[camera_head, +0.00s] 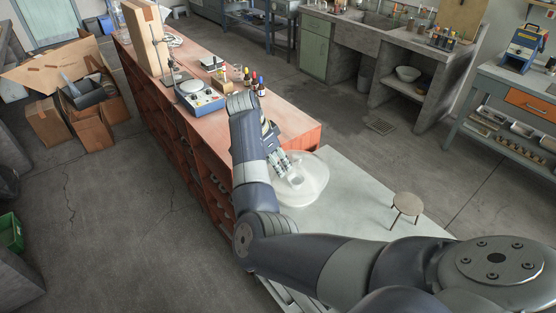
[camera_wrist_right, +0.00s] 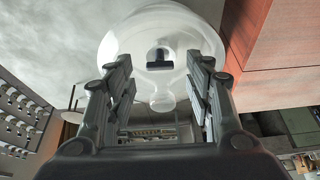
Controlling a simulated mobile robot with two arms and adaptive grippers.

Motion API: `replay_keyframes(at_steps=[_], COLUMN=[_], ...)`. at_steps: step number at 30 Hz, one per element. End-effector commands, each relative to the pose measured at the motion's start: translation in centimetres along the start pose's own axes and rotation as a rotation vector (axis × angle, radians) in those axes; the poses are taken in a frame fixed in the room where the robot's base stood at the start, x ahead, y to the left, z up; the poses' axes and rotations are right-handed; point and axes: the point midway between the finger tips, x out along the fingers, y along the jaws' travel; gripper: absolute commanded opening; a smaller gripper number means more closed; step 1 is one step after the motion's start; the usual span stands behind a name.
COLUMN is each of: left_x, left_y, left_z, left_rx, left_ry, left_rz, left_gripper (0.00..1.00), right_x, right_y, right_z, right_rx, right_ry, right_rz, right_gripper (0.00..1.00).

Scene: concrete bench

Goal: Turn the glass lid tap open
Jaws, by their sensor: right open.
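The glass lid (camera_head: 312,186) is a round, translucent white dome on the pale bench top at the front end of the red cabinet. In the right wrist view the lid (camera_wrist_right: 118,48) fills the top middle. A small dark T-shaped tap (camera_wrist_right: 159,64) shows on it, with a clear round glass end (camera_wrist_right: 162,102) below. My right gripper (camera_head: 288,169) reaches over the lid's left part. In the wrist view its fingers (camera_wrist_right: 161,82) are apart on both sides of the tap and the glass end, with nothing visibly gripped. Whether they touch cannot be told. My left gripper is not in view.
The red wooden cabinet (camera_head: 297,117) stands just behind the lid. It carries a blue-and-white device (camera_head: 199,95) and several small bottles. A round stool (camera_head: 407,203) stands right of the lid. The pale bench top (camera_head: 345,185) between them is clear.

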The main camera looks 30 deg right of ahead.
Motion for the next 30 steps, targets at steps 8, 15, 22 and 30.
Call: replay_keyframes(at_steps=[8,15,22,30], left_x=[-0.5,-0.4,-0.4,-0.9], left_y=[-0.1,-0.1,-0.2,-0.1], left_z=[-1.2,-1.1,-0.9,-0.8], left_rx=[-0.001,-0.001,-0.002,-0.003], left_ry=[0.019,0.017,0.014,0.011], left_rz=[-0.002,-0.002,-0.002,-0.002], left_gripper=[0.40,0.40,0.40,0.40], right_x=[1.8,1.8,1.7,1.6], right_y=[0.0,0.0,0.0,0.0], right_z=[0.0,0.0,0.0,-0.1], right_rx=[0.001,0.001,0.000,-0.019], right_ry=[0.000,0.000,0.000,0.001], right_rz=[0.000,0.000,-0.001,-0.009], right_gripper=[0.48,0.42,0.04,0.04])
